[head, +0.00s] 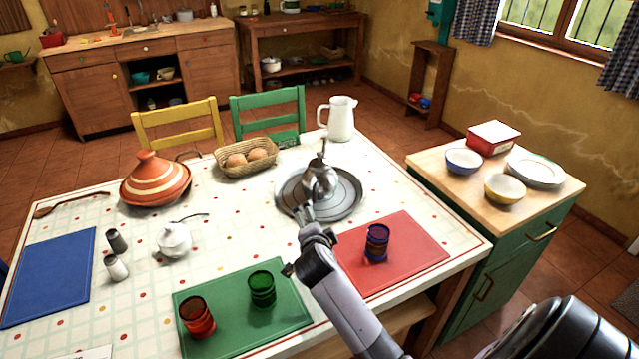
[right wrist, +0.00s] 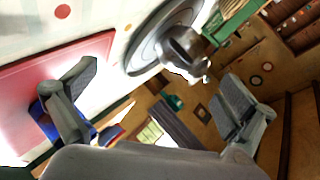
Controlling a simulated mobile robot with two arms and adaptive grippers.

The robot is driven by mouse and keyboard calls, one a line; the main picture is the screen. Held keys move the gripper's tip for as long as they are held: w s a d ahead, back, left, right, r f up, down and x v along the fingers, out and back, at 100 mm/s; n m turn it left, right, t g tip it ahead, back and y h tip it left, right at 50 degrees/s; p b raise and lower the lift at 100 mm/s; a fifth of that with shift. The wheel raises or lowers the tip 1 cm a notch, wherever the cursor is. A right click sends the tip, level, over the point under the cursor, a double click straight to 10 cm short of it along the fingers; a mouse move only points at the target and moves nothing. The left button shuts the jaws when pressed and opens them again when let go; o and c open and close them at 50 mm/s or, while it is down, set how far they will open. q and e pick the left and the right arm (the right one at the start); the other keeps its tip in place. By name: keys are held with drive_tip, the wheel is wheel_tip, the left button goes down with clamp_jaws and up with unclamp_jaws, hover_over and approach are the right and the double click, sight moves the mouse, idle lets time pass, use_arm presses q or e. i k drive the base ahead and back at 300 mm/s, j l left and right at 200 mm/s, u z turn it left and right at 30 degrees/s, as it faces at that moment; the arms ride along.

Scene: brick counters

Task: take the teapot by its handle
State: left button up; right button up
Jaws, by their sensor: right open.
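The silver teapot (head: 319,181) stands upright on a round grey tray (head: 348,204) near the table's far right part. My right gripper (head: 304,208) reaches in from the front and sits just in front of the teapot. In the right wrist view my two fingers are spread wide with nothing between them, and the teapot (right wrist: 184,48) is beyond the fingertips on the tray (right wrist: 140,56). I cannot make out the teapot's handle clearly; the gripper and arm cover part of the near side. My left gripper is not in view.
A white pitcher (head: 341,119) stands behind the tray, and a bread basket (head: 232,168) is at its left. A blue cup (head: 377,240) stands on the red mat (head: 420,240) right of my arm. Green (head: 262,288) and red (head: 196,316) cups stand to its left.

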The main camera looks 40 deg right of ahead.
sight(318, 181)
drive_tip(key=i+l, duration=0.2)
drive_tip(key=l, duration=0.15)
drive_tip(key=i+l+u, duration=0.1)
drive_tip(key=i+l, duration=0.3)
drive_tip(key=l, duration=0.25)
